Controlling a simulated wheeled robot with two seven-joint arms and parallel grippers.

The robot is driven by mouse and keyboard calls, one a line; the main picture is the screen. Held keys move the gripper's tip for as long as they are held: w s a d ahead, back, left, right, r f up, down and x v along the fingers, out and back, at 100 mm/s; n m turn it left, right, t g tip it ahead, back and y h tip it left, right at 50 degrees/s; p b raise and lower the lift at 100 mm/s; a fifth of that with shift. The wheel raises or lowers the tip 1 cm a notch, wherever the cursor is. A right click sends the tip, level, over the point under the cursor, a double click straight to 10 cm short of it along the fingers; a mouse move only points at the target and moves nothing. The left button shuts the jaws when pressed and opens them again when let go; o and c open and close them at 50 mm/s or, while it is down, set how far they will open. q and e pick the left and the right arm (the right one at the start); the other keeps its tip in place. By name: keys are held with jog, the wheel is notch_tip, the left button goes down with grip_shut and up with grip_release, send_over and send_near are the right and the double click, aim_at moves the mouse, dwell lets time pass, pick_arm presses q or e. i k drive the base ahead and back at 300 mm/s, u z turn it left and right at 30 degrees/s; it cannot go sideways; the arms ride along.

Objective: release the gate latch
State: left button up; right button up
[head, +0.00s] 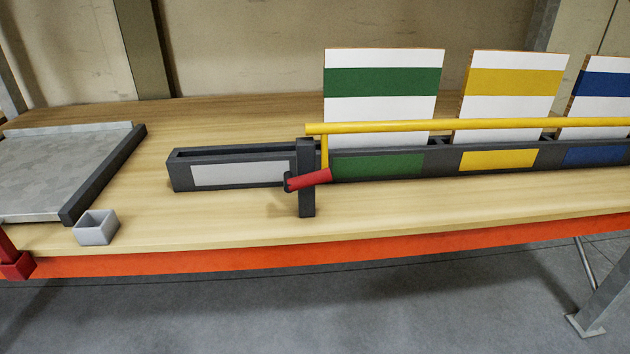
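The gate latch shows as a red handle (309,180) on a dark upright post (306,205) at the front of a long dark rack. The handle tilts slightly up to the right. A yellow gate bar (420,126) runs from the post to the right edge of the picture, in front of the striped boards. A short yellow upright joins the bar close to the red handle. Neither of my grippers shows in the head view.
The rack (180,172) has white, green, yellow and blue labels. Green (384,82), yellow (512,80) and blue (603,84) striped boards stand in it. A grey plate (45,170) and small grey open box (97,228) are at left. Wooden tabletop (240,225) is clear before the rack.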

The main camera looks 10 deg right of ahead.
aim_at(291, 184)
jog(key=k, duration=0.5)
jog(key=z, duration=0.7)
jog(key=i, duration=0.8)
jog(key=u, duration=1.75)
